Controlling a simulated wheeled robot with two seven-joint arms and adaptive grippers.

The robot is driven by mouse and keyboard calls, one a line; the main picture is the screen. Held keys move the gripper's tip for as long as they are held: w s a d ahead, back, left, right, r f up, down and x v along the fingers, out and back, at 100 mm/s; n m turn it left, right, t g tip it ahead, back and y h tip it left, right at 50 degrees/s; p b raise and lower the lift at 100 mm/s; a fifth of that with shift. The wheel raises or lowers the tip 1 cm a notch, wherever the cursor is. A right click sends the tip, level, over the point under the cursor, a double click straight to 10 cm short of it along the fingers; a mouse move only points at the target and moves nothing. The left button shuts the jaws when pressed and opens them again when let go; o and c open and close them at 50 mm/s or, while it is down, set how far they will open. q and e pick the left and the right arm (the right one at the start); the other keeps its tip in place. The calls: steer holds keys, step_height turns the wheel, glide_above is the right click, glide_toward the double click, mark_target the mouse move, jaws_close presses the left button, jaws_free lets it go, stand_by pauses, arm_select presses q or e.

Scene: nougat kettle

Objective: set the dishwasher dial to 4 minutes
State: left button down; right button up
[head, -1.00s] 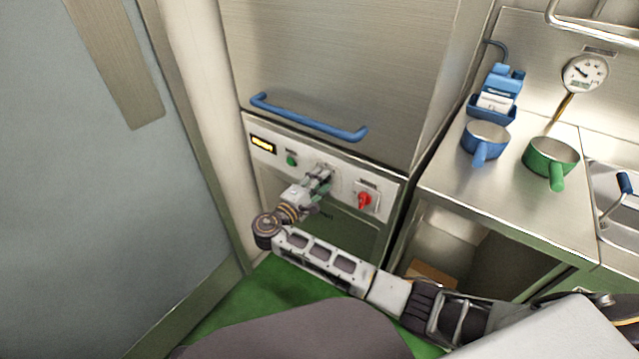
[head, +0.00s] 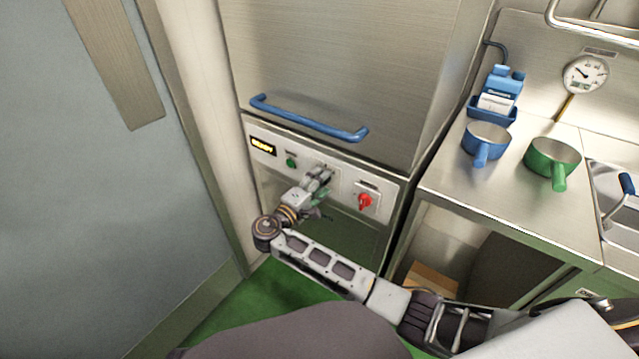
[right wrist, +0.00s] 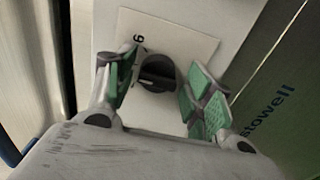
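The dishwasher's dial is a dark round knob (right wrist: 157,73) on a pale plate (right wrist: 190,45) in the right wrist view. A digit shows at the plate's left, but the other markings are hidden or too small to read. My right gripper (right wrist: 163,88) is open, with one green-padded finger on each side of the knob and visible gaps between. In the head view my right gripper (head: 322,180) is in front of the dishwasher's control panel (head: 340,182) and hides the dial. My left gripper is not in view.
The panel also has a lit display (head: 263,146), a green button (head: 291,162) and a red switch (head: 365,201). A blue handle (head: 310,121) runs above it. A counter at right holds a blue pan (head: 486,139) and a green pan (head: 552,157).

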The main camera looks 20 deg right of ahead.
stand_by(0.3)
steer(key=shift+a, duration=0.1)
steer(key=v, duration=0.7)
steer(key=shift+s, duration=0.15)
steer(key=shift+a, duration=0.1)
stand_by(0.5)
